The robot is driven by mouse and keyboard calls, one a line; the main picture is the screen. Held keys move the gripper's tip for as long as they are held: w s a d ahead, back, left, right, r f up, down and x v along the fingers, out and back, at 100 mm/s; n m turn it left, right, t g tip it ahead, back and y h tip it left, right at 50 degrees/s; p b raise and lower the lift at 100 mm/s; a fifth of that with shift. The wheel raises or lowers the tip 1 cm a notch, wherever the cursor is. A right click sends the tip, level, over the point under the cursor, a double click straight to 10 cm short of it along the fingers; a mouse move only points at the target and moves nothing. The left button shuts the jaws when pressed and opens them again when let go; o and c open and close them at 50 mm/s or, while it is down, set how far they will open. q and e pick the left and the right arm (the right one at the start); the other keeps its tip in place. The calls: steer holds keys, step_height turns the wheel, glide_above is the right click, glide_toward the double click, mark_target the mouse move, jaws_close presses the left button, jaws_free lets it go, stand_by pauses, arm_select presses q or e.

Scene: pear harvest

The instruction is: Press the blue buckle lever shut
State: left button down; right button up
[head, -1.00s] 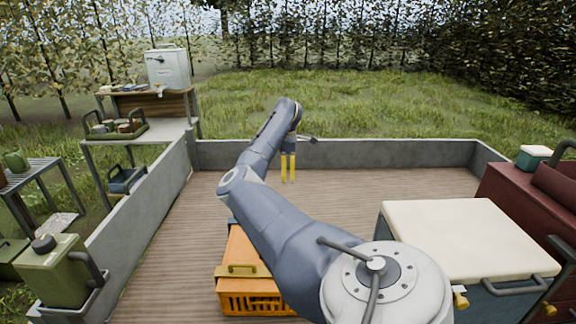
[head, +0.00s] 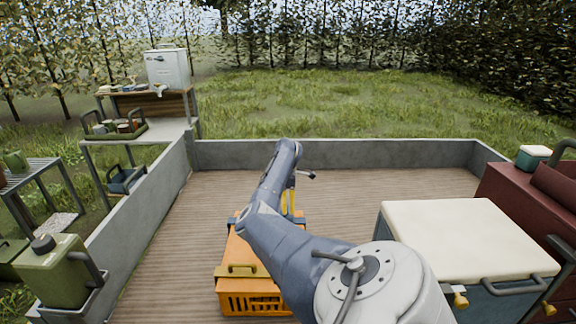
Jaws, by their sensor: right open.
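I cannot make out a blue buckle lever; my right arm hides part of the orange crate (head: 232,285). The crate stands on the wooden bed floor and carries a yellow handle-like bracket (head: 242,268) on its near edge. My right gripper (head: 289,203) has yellow fingers that point down near the far end of the crate. They are partly behind my arm, and the gripper is open with nothing seen in it. Whether it touches the crate is hidden. My left gripper is not in view.
A blue cooler (head: 500,307) with a cream lid (head: 465,235) stands at the right, beside a dark red chest (head: 510,200). A green jerrycan (head: 52,270) sits at the left outside the low grey wall (head: 150,205). The bed floor (head: 375,180) beyond my arm is clear.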

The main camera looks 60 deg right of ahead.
mark_target(288, 209)
steer(key=shift+f, duration=1.6)
steer(key=c, duration=1.2)
